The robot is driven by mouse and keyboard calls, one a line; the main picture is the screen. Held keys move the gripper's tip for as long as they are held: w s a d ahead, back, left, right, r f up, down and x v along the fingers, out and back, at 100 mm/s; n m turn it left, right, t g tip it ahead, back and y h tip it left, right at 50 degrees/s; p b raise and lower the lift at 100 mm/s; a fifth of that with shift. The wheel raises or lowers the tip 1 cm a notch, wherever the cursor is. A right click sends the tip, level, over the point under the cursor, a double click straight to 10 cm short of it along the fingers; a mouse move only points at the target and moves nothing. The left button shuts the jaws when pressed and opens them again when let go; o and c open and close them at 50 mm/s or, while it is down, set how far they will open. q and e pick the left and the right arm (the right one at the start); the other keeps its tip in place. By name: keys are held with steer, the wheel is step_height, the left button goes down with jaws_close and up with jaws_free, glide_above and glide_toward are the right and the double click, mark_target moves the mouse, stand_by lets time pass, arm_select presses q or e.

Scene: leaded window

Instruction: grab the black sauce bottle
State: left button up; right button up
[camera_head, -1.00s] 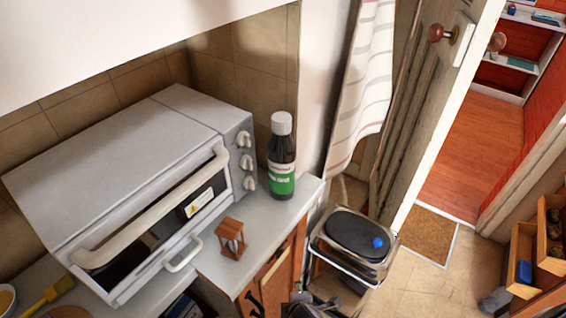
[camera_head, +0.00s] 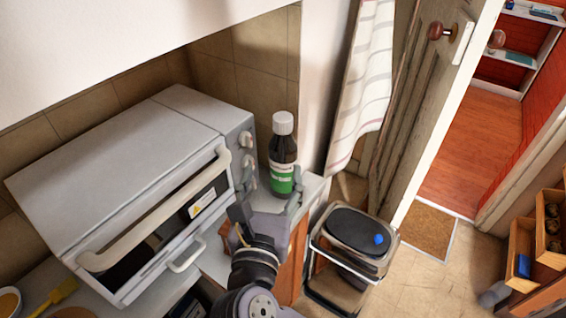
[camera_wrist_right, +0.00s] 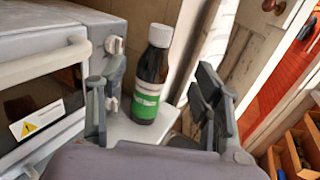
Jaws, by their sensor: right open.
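The black sauce bottle (camera_head: 283,150) has a white cap and a green and white label. It stands upright on the grey counter, just right of the toaster oven. My right gripper (camera_head: 271,186) is open in front of the bottle, with one finger toward each side of it. In the right wrist view, the bottle (camera_wrist_right: 151,78) stands between the two spread fingers of my right gripper (camera_wrist_right: 158,112), beyond them or level with their tips; I cannot tell which. My left gripper is not in view.
The toaster oven (camera_head: 120,165) stands close on the left of the bottle, its knobs near the left finger. A wall is behind. A chrome bin (camera_head: 355,232) with a black lid stands right of the counter (camera_head: 212,262).

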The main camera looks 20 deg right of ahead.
mark_target(282, 127)
steer(key=p+x, duration=0.2)
steer(key=x, duration=1)
steer(key=shift+w+r, duration=0.1)
steer(key=shift+r, duration=0.05)
steer(key=p+x, duration=0.2)
steer(key=x, duration=0.2)
steer(key=shift+w+d+r, duration=0.1)
steer(key=shift+r, duration=0.05)
steer(key=shift+w+d, duration=0.15)
steer(key=shift+w, duration=0.25)
steer(key=shift+c, duration=0.7)
jaws_close()
